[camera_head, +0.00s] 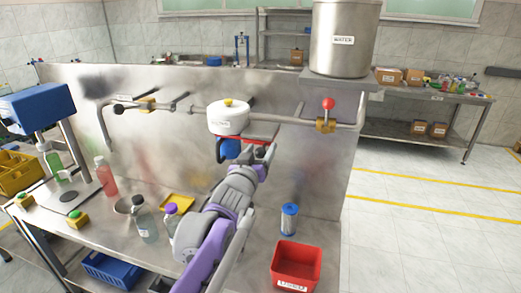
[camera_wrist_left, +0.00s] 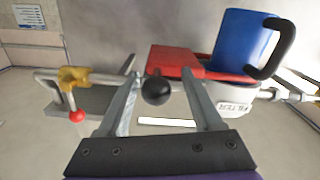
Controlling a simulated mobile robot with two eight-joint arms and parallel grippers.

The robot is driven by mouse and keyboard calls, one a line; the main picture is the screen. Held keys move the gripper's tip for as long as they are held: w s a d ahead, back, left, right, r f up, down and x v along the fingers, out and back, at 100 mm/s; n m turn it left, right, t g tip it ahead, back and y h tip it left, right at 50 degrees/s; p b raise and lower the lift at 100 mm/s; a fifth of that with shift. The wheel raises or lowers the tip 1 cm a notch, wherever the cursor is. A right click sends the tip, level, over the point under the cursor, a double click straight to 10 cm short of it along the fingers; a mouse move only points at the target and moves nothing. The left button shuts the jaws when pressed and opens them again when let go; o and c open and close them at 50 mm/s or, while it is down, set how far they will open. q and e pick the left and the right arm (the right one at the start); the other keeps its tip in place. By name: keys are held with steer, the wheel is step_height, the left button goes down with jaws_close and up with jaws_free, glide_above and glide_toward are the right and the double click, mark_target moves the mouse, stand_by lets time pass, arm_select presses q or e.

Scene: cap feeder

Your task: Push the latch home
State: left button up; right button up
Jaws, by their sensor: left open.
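The white filter housing (camera_head: 228,120) hangs on the pipe along the steel panel; its "FILTER" label shows in the left wrist view (camera_wrist_left: 232,107). Below it is a blue cup (camera_head: 230,149) with a black handle (camera_wrist_left: 280,48). A red latch bar (camera_head: 240,139) lies across the housing's underside; in the left wrist view the red latch part (camera_wrist_left: 172,60) is close ahead. A black ball knob (camera_wrist_left: 156,91) appears between the fingers of my left gripper (camera_wrist_left: 160,78), which is open. I cannot tell whether they touch. My right gripper is out of view.
A red-handled valve (camera_head: 326,123) is on the pipe to the right, under the water tank (camera_head: 343,40). Below on the bench are a red bin (camera_head: 296,267), a blue-topped cartridge (camera_head: 289,220), bottles (camera_head: 145,220) and a yellow tray (camera_head: 178,202).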

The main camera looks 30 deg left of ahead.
arm_select(q)
steer(key=b+v, duration=0.1)
steer(key=v, duration=0.9)
steer(key=shift+s, duration=0.15)
steer(key=shift+a, duration=0.1)
steer(key=s+d+f+m+g+h, duration=0.1)
steer(key=s+d+f+g, duration=0.3)
steer(key=f, duration=0.6)
steer(key=s+d+f+m+g+h, duration=0.2)
steer(key=s+d+f+g, duration=0.2)
steer(key=s+f, duration=0.4)
steer(key=s+d+f+m+g+h, duration=0.1)
steer(key=s+d+f+g, duration=0.3)
steer(key=f, duration=1)
steer(key=s+m, duration=0.1)
steer(key=s, duration=0.1)
steer(key=shift+s+d, duration=0.35)
